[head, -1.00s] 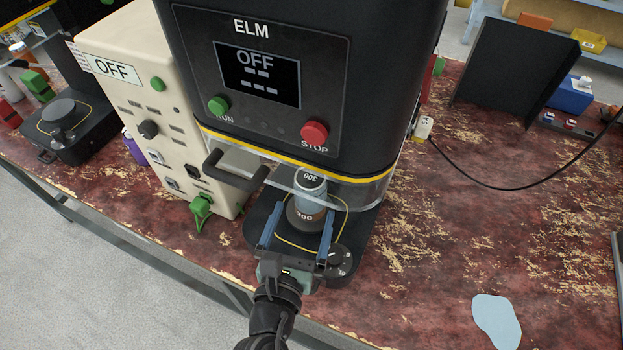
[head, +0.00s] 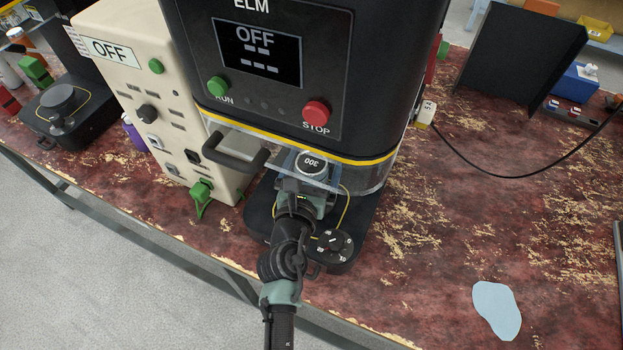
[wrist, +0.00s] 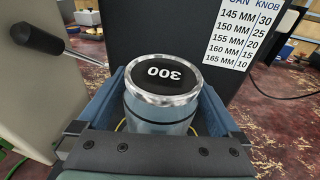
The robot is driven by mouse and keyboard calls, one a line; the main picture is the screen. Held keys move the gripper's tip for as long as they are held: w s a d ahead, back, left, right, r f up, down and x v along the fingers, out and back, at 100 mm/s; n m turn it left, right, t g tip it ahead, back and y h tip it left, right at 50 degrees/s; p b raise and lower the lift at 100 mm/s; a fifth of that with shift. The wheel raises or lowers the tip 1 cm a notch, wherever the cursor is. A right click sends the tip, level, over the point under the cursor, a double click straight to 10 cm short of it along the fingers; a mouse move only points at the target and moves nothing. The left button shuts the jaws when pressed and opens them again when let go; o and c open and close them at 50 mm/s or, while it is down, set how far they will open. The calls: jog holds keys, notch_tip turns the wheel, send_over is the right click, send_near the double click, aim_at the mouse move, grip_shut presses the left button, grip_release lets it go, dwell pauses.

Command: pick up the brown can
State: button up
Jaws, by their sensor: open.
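A can (head: 311,164) with a dark lid marked 300 and a silver rim stands upright on the ELM machine's base, under its head. In the wrist view the can (wrist: 160,113) shows a blue-grey upper side; I see no brown on it there, and its lower part is hidden. My gripper (head: 306,186) is at the can, under the front of the clear guard. In the wrist view its blue fingers (wrist: 165,92) are open, one on each side of the can. I cannot tell whether either touches it.
The ELM machine (head: 270,70) stands over the can, with a clear guard (head: 362,182) and black handle (head: 236,152) in front. A round knob (head: 334,246) is on its base. A cream control box (head: 130,90) is close on the left. The red worn table (head: 430,240) is mostly free on the right.

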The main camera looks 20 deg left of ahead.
jog(key=c, duration=1.5)
jog(key=shift+r, duration=0.1)
jog(key=shift+c, duration=0.3)
jog(key=shift+r, duration=0.1)
